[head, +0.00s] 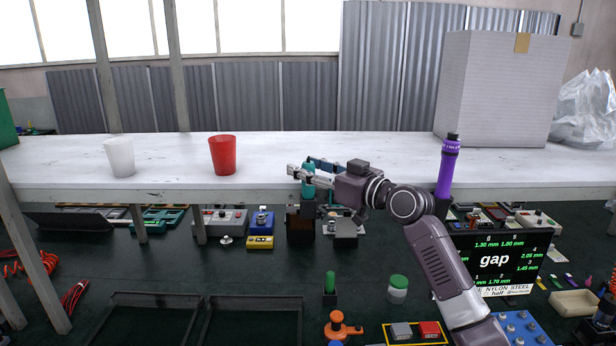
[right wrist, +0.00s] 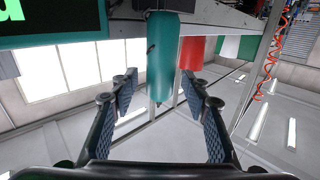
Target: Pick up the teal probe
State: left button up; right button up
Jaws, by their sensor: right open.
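The teal probe (head: 308,186) stands upright at the front edge of the white shelf, over a dark holder (head: 300,224) on the green bench. My right gripper (head: 301,168) is open at the probe's upper part, one finger in front of it and the other behind. In the right wrist view the teal probe (right wrist: 163,55) hangs between the two open fingers (right wrist: 159,88), its tip reaching down level with them. Gaps show on both sides, so the pads look clear of it. My left gripper is not in view.
On the white shelf (head: 70,165) stand a white cup (head: 120,158), a red cup (head: 223,155) and a large box (head: 497,90). A purple probe (head: 447,168) stands upright to the right of my right forearm. A black "gap" screen (head: 500,240) is at the lower right.

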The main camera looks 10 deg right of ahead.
jog(key=c, duration=0.3)
grip_shut()
jog(key=shift+r, duration=0.15)
notch_tip(320, 180, up, 20)
jog(key=b, duration=0.4)
jog(key=shift+b, duration=0.3)
